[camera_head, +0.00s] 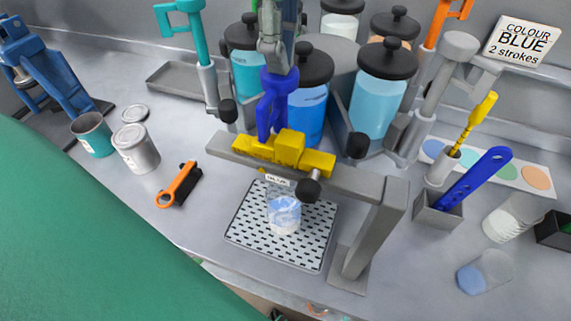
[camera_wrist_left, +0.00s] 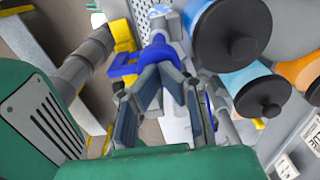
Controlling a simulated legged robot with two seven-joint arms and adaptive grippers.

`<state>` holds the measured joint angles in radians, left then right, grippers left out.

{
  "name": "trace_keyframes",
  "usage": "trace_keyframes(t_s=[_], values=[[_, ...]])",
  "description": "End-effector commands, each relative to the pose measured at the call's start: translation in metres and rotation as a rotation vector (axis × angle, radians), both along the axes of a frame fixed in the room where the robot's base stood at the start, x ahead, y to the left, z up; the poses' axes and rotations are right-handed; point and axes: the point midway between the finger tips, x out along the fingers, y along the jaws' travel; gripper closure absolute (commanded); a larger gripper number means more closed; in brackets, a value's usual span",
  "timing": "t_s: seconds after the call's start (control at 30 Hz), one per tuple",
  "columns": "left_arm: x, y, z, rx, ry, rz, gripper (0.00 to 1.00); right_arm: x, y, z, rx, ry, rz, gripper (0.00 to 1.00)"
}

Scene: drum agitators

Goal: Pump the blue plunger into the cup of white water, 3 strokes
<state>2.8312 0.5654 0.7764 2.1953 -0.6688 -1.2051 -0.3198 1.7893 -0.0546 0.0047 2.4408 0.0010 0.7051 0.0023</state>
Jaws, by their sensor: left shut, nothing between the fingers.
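The blue plunger (camera_head: 274,98) stands upright at the yellow blocks (camera_head: 291,147) on a grey stand arm; it also shows in the left wrist view (camera_wrist_left: 157,53). The clear cup (camera_head: 284,214) stands below on a perforated tray (camera_head: 246,225). It holds white liquid with pale blue in it. My left gripper (camera_head: 277,66) is above the plunger, fingers pointing down. In the left wrist view its fingers (camera_wrist_left: 164,70) are together at the plunger's top, with nothing between them. I cannot tell whether they touch it. The plunger's lower end is hard to make out.
Lidded jars of blue liquid (camera_head: 372,105) stand close behind. The stand's grey post (camera_head: 378,230) is right of the tray. A holder with a blue strip (camera_head: 468,183) and clear cups (camera_head: 487,272) are further right. A sign (camera_head: 521,42) reads "COLOUR BLUE 2 strokes".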

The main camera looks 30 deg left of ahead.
Motion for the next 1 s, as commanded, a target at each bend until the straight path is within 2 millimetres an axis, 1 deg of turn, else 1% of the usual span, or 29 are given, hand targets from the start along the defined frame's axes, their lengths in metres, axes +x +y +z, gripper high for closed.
trace_keyframes(t_s=[0.43, 0.53, 0.8, 1.0], values=[[0.0, 0.0, 0.029, 0.002, 0.0, 0.0, 1.0, 0.0, 0.0, 0.031, 0.0, 0.0, 0.0, 0.54], [0.0, 0.0, 0.033, 0.001, -0.001, 0.001, 1.0, 0.0, 0.0, 0.027, 0.0, 0.0, 0.0, 0.54], [0.0, 0.0, 0.05, 0.0, -0.001, 0.001, 1.0, 0.0, 0.0, 0.027, 0.0, 0.0, 0.0, 0.54], [0.0, 0.0, 0.051, 0.0, 0.0, 0.0, 1.0, 0.0, 0.0, 0.027, 0.0, 0.0, 0.0, 0.54]])
